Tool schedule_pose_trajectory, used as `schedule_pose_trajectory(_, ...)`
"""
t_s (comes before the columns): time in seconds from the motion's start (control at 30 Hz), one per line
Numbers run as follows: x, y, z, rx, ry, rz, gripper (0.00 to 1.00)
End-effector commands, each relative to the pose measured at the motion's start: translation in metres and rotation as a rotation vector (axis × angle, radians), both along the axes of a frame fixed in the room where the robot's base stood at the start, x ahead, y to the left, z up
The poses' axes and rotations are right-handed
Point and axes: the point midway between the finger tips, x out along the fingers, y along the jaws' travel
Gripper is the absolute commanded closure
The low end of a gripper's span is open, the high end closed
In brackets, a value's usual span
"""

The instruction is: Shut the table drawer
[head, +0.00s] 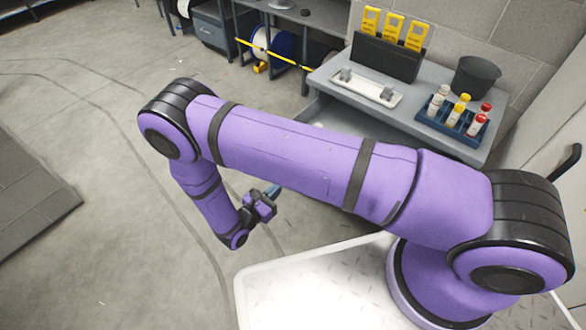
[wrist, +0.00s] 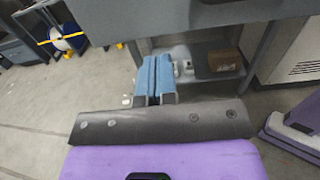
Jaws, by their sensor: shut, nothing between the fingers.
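The grey table (head: 402,112) stands at the upper right of the head view. In the wrist view a grey panel (wrist: 215,17), apparently the drawer's front, fills the top of the picture. My gripper (head: 274,191) is shut and empty, low on the near side of the drawer. Its blue fingers (wrist: 155,62) point towards the table in the wrist view, their tips close to the panel's lower edge. I cannot tell whether they touch it.
The tabletop bears a black holder with yellow items (head: 387,57), a white tray (head: 366,86), a dark bin (head: 475,76) and a blue bottle rack (head: 450,118). A brown box (wrist: 225,61) sits on the shelf beneath. A rack with spools (head: 275,42) stands left. Open floor lies left.

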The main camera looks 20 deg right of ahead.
Motion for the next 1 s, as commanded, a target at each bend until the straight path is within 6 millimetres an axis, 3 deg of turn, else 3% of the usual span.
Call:
schedule_pose_trajectory(0.17,0.011,-0.015,0.0,-0.002,-0.001,-0.003,1.0)
schedule_pose_trajectory(0.7,0.066,-0.093,0.001,-0.001,-0.001,-0.005,1.0)
schedule_pose_trajectory(1.0,0.081,-0.112,0.001,0.0,0.0,-0.003,1.0)
